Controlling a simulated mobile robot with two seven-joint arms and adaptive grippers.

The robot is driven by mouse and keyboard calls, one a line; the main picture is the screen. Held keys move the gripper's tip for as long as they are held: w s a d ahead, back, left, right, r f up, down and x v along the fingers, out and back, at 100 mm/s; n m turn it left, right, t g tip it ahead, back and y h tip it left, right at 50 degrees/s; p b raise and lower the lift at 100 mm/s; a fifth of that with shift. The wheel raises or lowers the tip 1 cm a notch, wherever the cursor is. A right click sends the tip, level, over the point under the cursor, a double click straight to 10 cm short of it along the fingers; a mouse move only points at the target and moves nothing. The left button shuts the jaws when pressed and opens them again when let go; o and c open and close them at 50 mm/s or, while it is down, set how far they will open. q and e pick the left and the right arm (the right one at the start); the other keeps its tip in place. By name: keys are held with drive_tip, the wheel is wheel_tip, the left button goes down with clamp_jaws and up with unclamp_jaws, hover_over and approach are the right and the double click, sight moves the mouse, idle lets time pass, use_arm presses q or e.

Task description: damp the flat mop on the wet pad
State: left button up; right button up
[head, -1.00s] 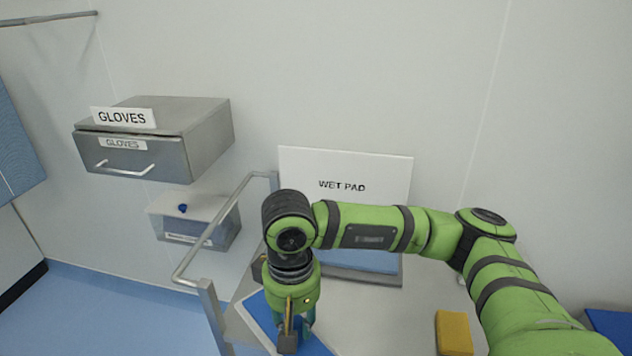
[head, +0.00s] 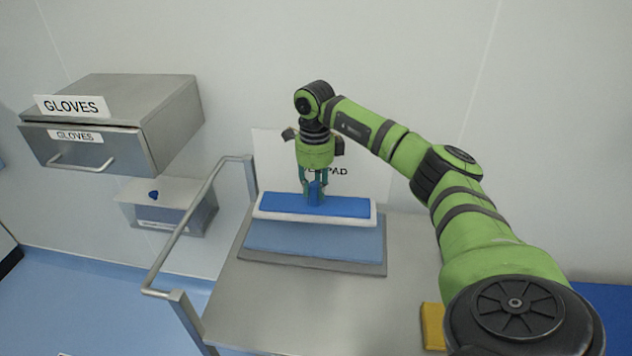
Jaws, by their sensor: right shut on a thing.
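The flat mop (head: 350,207) is a blue plate with a white underside and a blue grip block in its middle. My right gripper (head: 315,192) is shut on that block from above. The wet pad (head: 310,241) is a light blue pad in a grey tray at the back of the steel cart top. The mop is over the rear part of the pad, roughly level; I cannot tell whether it touches. The white WET PAD sign (head: 268,160) behind is partly hidden by my right arm and gripper. My left gripper does not show.
A steel cart top (head: 310,300) has free room in front of the pad. Its handle rail (head: 190,222) rises at the left. A yellow block (head: 432,326) lies at the right, partly behind my arm. A gloves drawer box (head: 130,120) and a clear bin (head: 170,212) are on the wall.

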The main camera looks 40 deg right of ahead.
sight(316, 207)
drive_tip(key=shift+d+f+m, duration=0.1)
drive_tip(key=shift+d+m, duration=0.15)
drive_tip(key=shift+m, duration=0.05)
drive_tip(key=shift+a+f+b, duration=0.1)
drive_tip(key=shift+f+b, duration=0.7)
drive_tip(key=shift+b, duration=0.05)
wheel_tip(316, 207, down, 4)
drive_tip(key=b, duration=0.3)
drive_tip(key=shift+f+b, duration=0.1)
drive_tip(key=shift+b, duration=0.25)
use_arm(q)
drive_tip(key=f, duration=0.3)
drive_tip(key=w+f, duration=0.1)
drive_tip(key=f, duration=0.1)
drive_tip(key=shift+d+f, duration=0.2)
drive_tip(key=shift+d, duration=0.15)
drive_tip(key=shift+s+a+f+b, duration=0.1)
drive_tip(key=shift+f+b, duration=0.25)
use_arm(e)
drive_tip(key=shift+f, duration=0.7)
wheel_tip(316, 207, up, 7)
drive_tip(key=p, duration=0.6)
drive_tip(key=shift+r, duration=0.1)
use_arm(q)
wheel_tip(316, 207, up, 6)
